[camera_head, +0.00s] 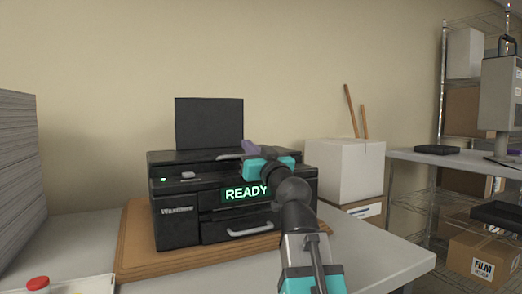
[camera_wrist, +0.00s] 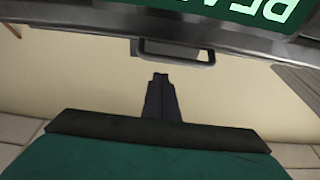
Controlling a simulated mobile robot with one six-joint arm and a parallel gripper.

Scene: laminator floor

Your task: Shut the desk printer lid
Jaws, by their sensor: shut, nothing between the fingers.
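The black desk printer (camera_head: 178,218) stands on a brown board, with a lit green READY display (camera_head: 246,193) on its front. Its top lid (camera_head: 180,157) looks level, lying flat over the body. I cannot tell whether a thin gap remains. A grey handle (camera_head: 230,156) sits at the lid's front edge, and it also shows in the wrist view (camera_wrist: 178,57). My gripper (camera_head: 249,147) is shut and empty, at about lid height by this handle. In the wrist view, its closed fingers (camera_wrist: 161,80) point at the handle and appear apart from it. My wrist hides part of the printer's right side.
A black upright panel (camera_head: 208,122) rises behind the lid. A paper stack (camera_head: 16,172) stands at left, near a red-capped item (camera_head: 38,283). A white box (camera_head: 344,170) with sticks stands right of the printer. The right front table (camera_head: 378,252) is clear.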

